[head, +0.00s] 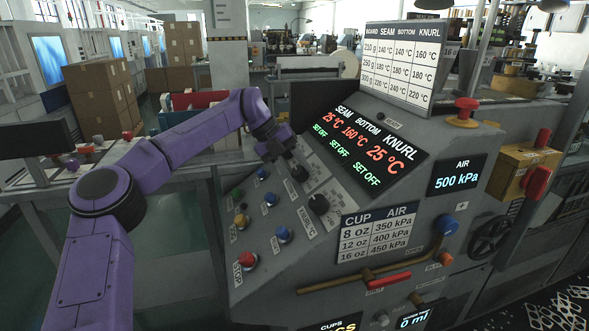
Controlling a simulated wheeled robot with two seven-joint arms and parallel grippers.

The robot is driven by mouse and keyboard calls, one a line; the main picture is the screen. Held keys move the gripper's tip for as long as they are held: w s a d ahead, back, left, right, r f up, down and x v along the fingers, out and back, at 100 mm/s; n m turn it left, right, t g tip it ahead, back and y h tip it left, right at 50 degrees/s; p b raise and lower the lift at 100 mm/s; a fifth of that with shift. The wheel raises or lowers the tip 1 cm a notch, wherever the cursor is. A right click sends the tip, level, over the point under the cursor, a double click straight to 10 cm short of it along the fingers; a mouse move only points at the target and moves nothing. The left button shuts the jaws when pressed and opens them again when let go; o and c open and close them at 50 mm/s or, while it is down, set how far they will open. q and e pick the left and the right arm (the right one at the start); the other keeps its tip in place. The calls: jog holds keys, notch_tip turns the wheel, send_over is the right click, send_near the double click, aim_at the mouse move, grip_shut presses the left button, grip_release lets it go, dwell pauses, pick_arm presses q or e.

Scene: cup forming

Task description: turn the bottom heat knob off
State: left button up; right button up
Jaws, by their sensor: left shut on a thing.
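My left gripper (291,161) reaches over the sloped control panel from the left. It is shut on the bottom heat knob (300,174), a dark knob just below its fingers, partly hidden by them. The knurl knob (318,204) is dark and stands lower right, apart from the gripper. The seam knob is not visible; my gripper covers the panel above. The heat display (365,145) reads seam 25 °C, bottom 160 °C and knurl 25 °C, with "SET OFF" under each. My right gripper is not in view.
Blue, yellow, green and red buttons, including the red stop button (249,261), lie left of the knobs. A cup and air chart (376,232) and a red-handled valve (389,281) sit lower right. The air display (456,178) reads 500 kPa.

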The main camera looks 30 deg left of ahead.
pick_arm(q)
jog(key=shift+f, duration=0.15)
jog(key=o, duration=1.1)
jog(key=shift+w, duration=0.1)
jog(key=shift+c, duration=0.2)
jog(key=p+v, duration=0.1)
jog(key=v, duration=0.9)
jog(key=shift+r, duration=0.25)
jog(key=shift+a, duration=0.15)
